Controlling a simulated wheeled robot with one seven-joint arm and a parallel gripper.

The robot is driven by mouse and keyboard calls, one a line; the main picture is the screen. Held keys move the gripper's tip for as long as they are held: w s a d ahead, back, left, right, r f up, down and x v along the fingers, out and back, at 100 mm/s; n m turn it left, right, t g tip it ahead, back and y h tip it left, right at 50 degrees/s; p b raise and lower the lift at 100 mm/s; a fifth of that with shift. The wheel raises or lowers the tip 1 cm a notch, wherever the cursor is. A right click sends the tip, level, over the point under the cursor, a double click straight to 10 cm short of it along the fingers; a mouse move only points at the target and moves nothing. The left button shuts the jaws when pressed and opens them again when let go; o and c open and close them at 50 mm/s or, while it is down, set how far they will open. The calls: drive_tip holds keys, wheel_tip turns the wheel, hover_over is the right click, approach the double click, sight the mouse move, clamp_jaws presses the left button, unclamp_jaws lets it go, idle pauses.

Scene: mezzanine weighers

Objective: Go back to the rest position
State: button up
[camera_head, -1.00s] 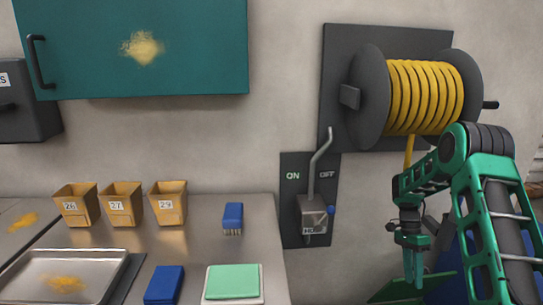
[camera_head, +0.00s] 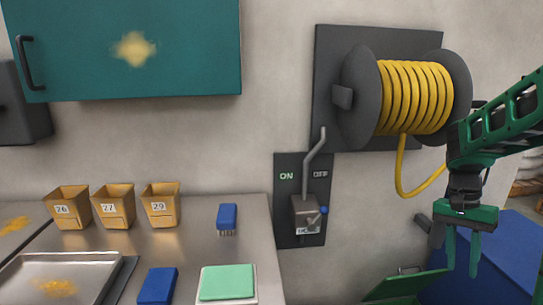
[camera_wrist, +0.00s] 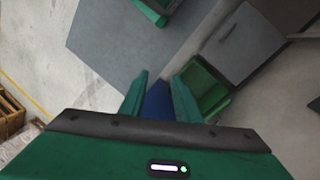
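My gripper (camera_head: 462,250) hangs at the right of the head view, fingers pointing down and apart, with nothing between them. It is in front of a blue bin-like object (camera_head: 510,255) and clear of the counter. In the wrist view my gripper (camera_wrist: 158,95) also shows two green fingers spread apart, with blue behind the gap and floor around it.
On the wall are a teal cabinet (camera_head: 190,50), a lever switch (camera_head: 306,212) and a yellow hose reel (camera_head: 415,98).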

drive_tip(key=s+a+r+n+t, duration=0.1)
drive_tip(key=s+a+n, duration=0.1)
drive_tip(key=s, duration=0.8)
drive_tip(key=s+a+r+n+t+y, duration=0.1)
drive_tip(key=s+a+n+t, duration=0.1)
drive_tip(key=s, duration=0.8)
drive_tip(key=a+n, duration=0.1)
drive_tip(key=a, duration=0.1)
drive_tip(key=shift+a+r, duration=0.35)
drive_tip(key=shift+a, duration=0.05)
drive_tip(key=shift+w+f, duration=0.25)
drive_tip(key=shift+w, duration=0.35)
